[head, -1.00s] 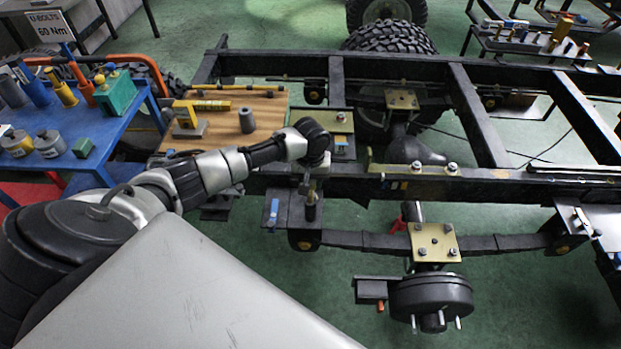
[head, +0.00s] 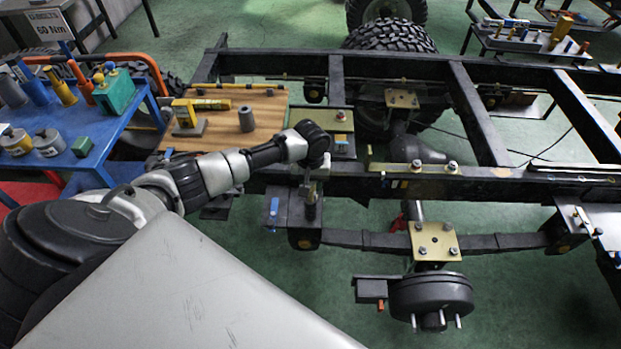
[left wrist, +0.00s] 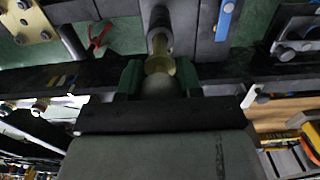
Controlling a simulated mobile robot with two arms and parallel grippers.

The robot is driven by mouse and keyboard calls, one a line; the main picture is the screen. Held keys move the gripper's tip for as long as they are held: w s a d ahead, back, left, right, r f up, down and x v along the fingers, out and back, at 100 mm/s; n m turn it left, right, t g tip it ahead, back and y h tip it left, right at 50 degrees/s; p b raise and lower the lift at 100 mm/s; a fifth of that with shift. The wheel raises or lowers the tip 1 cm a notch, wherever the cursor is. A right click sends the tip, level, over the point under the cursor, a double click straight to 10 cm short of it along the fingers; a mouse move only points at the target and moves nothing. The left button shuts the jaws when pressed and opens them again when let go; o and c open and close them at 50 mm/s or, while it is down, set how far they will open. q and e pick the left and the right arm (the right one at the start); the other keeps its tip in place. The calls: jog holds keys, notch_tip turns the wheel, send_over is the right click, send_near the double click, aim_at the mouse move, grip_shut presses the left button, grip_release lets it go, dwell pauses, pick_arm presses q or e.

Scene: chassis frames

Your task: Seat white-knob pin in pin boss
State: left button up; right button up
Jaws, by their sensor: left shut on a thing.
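My left gripper (head: 312,188) points down at the near chassis rail. In the left wrist view its green fingers (left wrist: 160,80) are shut around a pale, shaded round knob (left wrist: 159,87), which I take as the white-knob pin. A brass-coloured collar (left wrist: 160,65) shows just beyond the knob. A grey cylindrical part (left wrist: 160,43) lies in line beyond it, towards the dark bracket. In the head view a dark upright cylinder (head: 311,207), likely the pin boss, stands right below the gripper. How deep the pin sits in it is hidden. My right gripper is not in view.
A blue-handled tool (head: 274,207) lies on the bracket left of the gripper. A wooden board (head: 265,112) with a yellow tool and a grey cylinder lies behind my arm. The blue table (head: 120,135) is at the left. A brass plate (head: 434,241) and drum (head: 432,292) are at the right.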

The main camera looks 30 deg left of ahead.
aim_at(311, 193)
pick_arm(q)
jog(key=shift+f+b, duration=1)
jog(key=shift+f, duration=1.4)
dwell(0.6)
jog(key=o, duration=1.1)
jog(key=shift+r, duration=0.1)
jog(key=shift+r+p, duration=1.45)
jog(key=shift+p, duration=0.55)
